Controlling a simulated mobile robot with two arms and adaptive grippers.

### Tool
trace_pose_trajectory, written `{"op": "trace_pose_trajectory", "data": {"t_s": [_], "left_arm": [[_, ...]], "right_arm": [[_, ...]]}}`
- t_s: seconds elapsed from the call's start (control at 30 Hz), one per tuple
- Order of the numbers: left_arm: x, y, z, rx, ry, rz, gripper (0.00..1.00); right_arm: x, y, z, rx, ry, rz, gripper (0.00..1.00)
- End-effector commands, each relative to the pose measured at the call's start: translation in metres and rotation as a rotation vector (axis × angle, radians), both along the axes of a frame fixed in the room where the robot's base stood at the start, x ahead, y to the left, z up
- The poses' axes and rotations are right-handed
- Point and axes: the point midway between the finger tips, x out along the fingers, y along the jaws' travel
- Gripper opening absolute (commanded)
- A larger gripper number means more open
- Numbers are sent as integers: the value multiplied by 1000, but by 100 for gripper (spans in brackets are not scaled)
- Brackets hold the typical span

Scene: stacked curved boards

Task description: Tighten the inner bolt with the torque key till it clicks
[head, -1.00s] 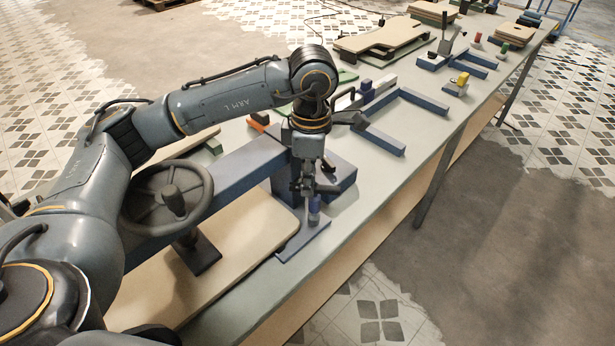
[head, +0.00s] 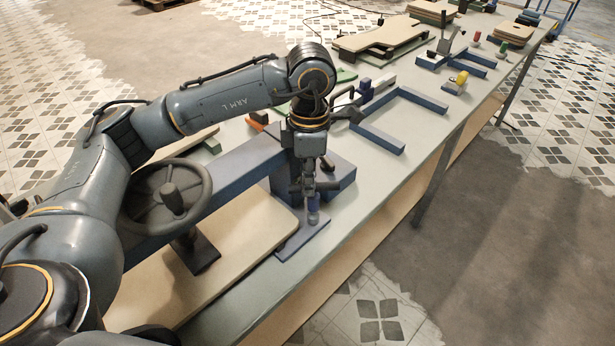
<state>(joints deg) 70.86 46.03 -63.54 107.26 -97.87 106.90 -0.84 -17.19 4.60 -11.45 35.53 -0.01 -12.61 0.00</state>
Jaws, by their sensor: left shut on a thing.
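My left gripper (head: 311,187) points down at the near edge of the workbench and is shut on a small upright tool with a blue part, which looks like the torque key (head: 313,205). The tool's lower end is over or on a flat blue-grey plate (head: 290,249); I cannot tell whether it touches. The fingers cover the tool's upper part. I cannot make out the inner bolt. My right gripper is not in view.
A dark handwheel (head: 166,199) and a blue beam (head: 243,168) stand left of the gripper, by a tan curved board (head: 240,235). Blue frames (head: 420,98), a yellow-topped piece (head: 462,79) and stacked boards (head: 380,40) lie farther along the bench.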

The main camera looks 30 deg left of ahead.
Motion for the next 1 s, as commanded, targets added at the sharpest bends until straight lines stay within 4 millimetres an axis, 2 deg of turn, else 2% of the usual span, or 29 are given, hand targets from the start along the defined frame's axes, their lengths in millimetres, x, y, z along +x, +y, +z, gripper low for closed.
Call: {"op": "trace_pose_trajectory", "data": {"t_s": [1.0], "left_arm": [[0,0,10,0,-1,-1,0]], "right_arm": [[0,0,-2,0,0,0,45]]}}
